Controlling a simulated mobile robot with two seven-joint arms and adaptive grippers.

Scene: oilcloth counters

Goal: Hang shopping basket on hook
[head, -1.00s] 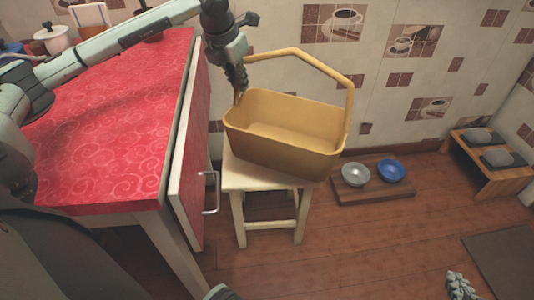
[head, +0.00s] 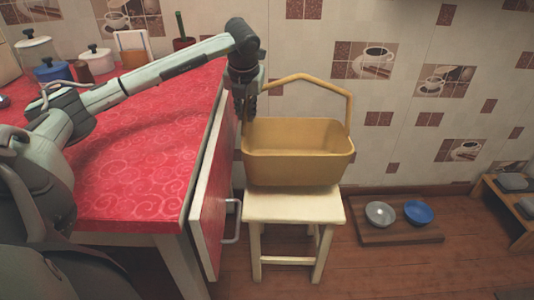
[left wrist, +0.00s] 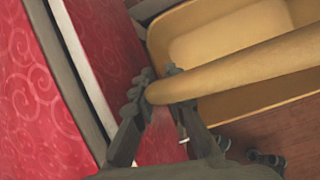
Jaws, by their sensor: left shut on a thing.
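The yellow shopping basket (head: 298,165) is upright, right over or on the cream stool (head: 294,207); I cannot tell whether it touches the seat. Its handle (head: 322,79) stands up in an arch. My left gripper (head: 248,118) is at the left end of the handle. In the left wrist view, the left gripper (left wrist: 160,88) is shut on the handle (left wrist: 240,72), with the basket's inside (left wrist: 215,35) empty behind it. My right gripper is not in view. No hook can be made out in these views.
The red counter (head: 140,160) fills the left, with pots (head: 52,70) at its back. Its open door (head: 215,195) stands close beside the stool. A board with a grey bowl (head: 380,213) and a blue bowl (head: 418,212) lies on the floor at right.

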